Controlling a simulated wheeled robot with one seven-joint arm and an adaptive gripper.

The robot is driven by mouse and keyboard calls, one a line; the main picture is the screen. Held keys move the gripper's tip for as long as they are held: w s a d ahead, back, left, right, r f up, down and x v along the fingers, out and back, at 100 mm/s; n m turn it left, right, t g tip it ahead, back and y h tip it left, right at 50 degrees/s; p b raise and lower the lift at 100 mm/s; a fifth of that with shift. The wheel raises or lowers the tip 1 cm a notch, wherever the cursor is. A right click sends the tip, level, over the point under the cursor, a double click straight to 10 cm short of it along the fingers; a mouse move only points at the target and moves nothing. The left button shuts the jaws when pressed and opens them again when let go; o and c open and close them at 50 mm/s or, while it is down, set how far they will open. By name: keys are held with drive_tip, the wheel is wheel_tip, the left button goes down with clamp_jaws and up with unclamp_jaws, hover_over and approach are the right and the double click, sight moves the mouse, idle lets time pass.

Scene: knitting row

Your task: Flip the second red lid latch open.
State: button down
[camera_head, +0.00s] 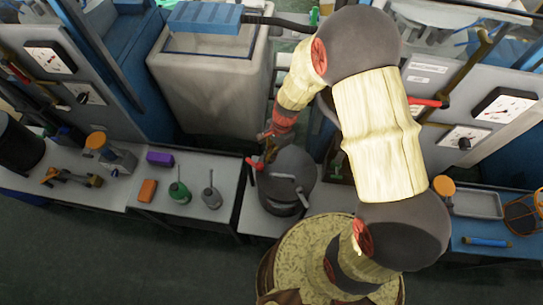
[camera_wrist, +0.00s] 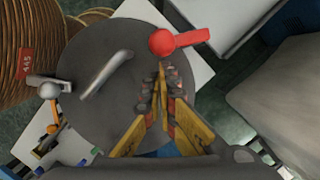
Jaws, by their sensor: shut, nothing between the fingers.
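A dark grey round lid (camera_head: 290,168) sits on a pot on the bench at the middle; it also fills the middle of the wrist view (camera_wrist: 110,100). A red latch (camera_head: 251,164) with a round knob stands at the lid's edge, and it shows at the top of the wrist view (camera_wrist: 178,42). A grey latch (camera_wrist: 48,88) sits at the rim, and a grey bar handle (camera_wrist: 106,72) lies on the lid. My gripper (camera_wrist: 162,75) is shut and empty, its fingertips close to the red knob. I cannot tell whether they touch. In the head view my gripper (camera_head: 268,138) is partly hidden.
A tall grey bin (camera_head: 205,95) stands behind the bench on the left. A green oil can (camera_head: 179,192), an orange block (camera_head: 147,191) and a purple block (camera_head: 159,158) lie on the left bench. Another red handle (camera_head: 425,102) is on the right machine.

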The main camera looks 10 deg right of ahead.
drive_tip(key=shift+s+a+m, duration=0.25)
drive_tip(key=shift+s+m, duration=0.35)
drive_tip(key=shift+m, duration=0.2)
drive_tip(key=shift+s+a+m+t+p, duration=0.3)
drive_tip(key=shift+s+m+t+p, duration=0.15)
drive_tip(key=shift+m, duration=0.25)
drive_tip(key=s+a+m, duration=0.2)
drive_tip(key=m, duration=0.1)
drive_tip(key=shift+t, duration=0.35)
drive_tip(key=a+m, duration=0.1)
drive_tip(key=m, duration=0.1)
drive_tip(key=s+a+m, duration=0.1)
drive_tip(key=m, duration=0.1)
drive_tip(key=shift+s+a+t, duration=0.15)
drive_tip(key=shift+a+t, duration=0.05)
drive_tip(key=shift+t, duration=0.2)
drive_tip(key=shift+s+a+m, duration=0.15)
drive_tip(key=shift+a+m, duration=0.4)
drive_tip(key=shift+m, duration=0.35)
drive_tip(key=shift+a, duration=0.35)
drive_tip(key=shift+d, duration=0.1)
